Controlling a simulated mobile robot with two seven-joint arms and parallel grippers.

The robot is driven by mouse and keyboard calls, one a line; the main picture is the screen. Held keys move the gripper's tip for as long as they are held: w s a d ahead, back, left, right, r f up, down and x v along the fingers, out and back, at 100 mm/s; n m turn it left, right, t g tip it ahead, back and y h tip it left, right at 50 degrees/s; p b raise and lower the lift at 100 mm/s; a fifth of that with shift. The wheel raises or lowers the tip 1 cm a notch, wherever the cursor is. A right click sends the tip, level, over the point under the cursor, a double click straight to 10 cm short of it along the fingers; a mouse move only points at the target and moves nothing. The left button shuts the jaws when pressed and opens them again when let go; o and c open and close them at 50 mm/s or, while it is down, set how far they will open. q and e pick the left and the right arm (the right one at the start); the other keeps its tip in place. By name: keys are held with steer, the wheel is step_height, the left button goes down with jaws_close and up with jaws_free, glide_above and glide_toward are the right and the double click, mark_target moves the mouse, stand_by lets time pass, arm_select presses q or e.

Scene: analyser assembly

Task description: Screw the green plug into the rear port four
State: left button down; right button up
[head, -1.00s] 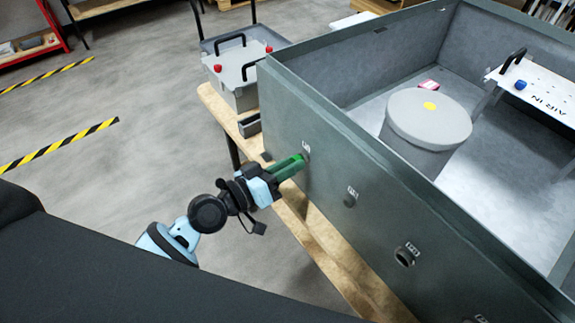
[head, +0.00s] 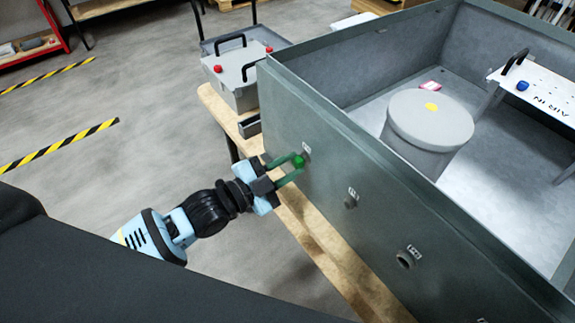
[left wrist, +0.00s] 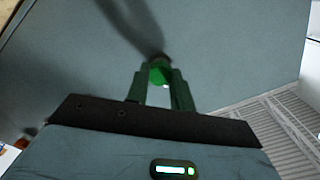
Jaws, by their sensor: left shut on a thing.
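The green plug (head: 298,161) sits at the leftmost visible port on the grey enclosure's outer wall (head: 325,165). My left gripper (head: 297,164) is shut on the plug, with one finger on each side of it. The plug also shows between the fingertips in the left wrist view (left wrist: 158,73), against the wall. The gripper hides the port's opening, so I cannot tell how deep the plug sits. The label above this port is too small to read surely. My right gripper is not in view.
Two more ports, a middle one (head: 350,201) and a nearer one (head: 405,258), lie along the same wall. The enclosure rests on a wooden bench (head: 330,258). A grey box with red knobs (head: 238,80) stands beyond its far corner. Floor left of the bench is clear.

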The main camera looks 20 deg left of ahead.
arm_select(q)
steer(key=m+p, duration=0.1)
steer(key=m, duration=0.5)
steer(key=shift+r, duration=0.2)
steer(key=m, duration=0.3)
steer(key=shift+f+m, duration=0.15)
steer(key=shift+m, duration=0.15)
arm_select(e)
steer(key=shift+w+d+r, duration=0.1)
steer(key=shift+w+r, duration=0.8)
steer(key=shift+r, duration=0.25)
arm_select(q)
steer(key=c, duration=1.3)
jaws_free()
steer(key=shift+c, duration=0.2)
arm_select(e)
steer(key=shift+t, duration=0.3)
